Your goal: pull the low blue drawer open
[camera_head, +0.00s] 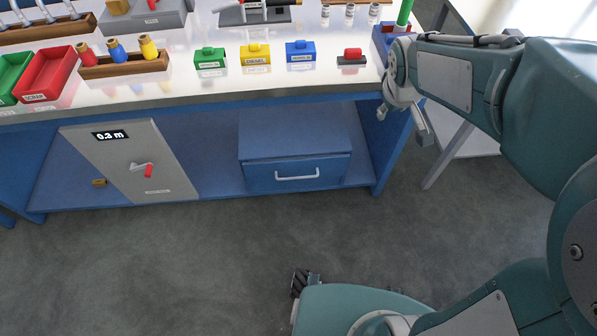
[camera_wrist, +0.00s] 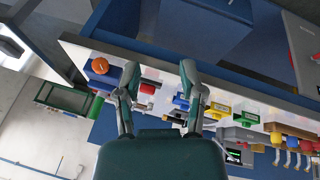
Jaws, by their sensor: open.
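The low blue drawer (camera_head: 265,178) is in a blue cabinet on the shelf under the workbench, right of centre in the head view. It looks shut, its front about flush with the cabinet. A pale bar handle (camera_head: 297,175) runs across its front. My gripper (camera_head: 404,124) is at the bench's right front corner, higher than the drawer and to its right, touching neither drawer nor handle. Its two fingers are apart with nothing between them. In the wrist view, my open gripper (camera_wrist: 159,72) shows over the bench edge; blue under-bench parts show at the top, the handle not clearly.
A grey panel (camera_head: 115,165) with a red-tipped lever and "0.3 m" display stands left of the drawer. Bins, bottles and small coloured blocks crowd the bench top (camera_head: 215,92). A bench leg (camera_head: 388,150) stands between gripper and drawer. The floor (camera_head: 200,260) in front is clear.

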